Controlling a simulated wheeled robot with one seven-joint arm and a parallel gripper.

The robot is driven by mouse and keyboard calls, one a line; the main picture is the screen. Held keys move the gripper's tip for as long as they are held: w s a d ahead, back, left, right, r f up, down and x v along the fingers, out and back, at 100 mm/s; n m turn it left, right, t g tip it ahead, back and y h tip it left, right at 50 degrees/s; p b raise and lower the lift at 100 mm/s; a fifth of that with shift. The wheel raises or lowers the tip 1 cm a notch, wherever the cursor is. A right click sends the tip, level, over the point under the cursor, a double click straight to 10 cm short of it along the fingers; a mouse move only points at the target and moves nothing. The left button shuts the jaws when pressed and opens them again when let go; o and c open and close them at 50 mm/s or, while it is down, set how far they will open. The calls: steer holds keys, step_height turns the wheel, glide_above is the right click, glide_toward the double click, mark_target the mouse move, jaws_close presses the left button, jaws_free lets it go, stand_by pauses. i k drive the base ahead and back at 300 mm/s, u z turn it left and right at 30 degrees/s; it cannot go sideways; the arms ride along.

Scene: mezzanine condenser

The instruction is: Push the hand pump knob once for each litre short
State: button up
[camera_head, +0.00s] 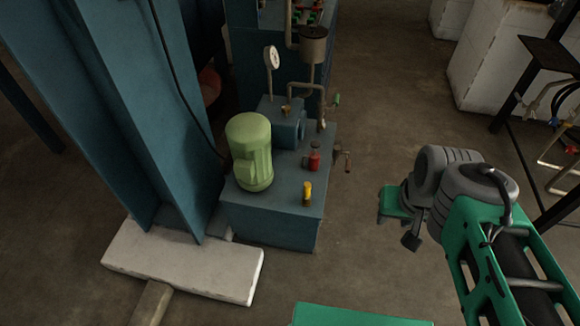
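A blue hydraulic unit (270,220) stands on the floor near the middle of the view. On its top are a small red fitting with a dark base (314,160) and a short yellow cylinder with a dark cap (307,194). I cannot tell which of them, if either, is the hand pump knob. A round white gauge (271,57) stands above the unit, its reading too small to make out. My arm is at the right, apart from the unit. A small dark block at its lower end may be my gripper (411,241); its fingers cannot be made out.
A green motor (250,150) sits on the unit's left side. Pipes and a grey cylindrical canister (313,45) rise behind it. A blue column (110,110) on a white plinth (185,264) stands left. A small lever (347,162) sticks out right. Floor (350,235) between unit and arm is clear.

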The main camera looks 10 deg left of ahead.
mark_target(314, 144)
steer(key=u, duration=0.45)
steer(key=i, duration=1)
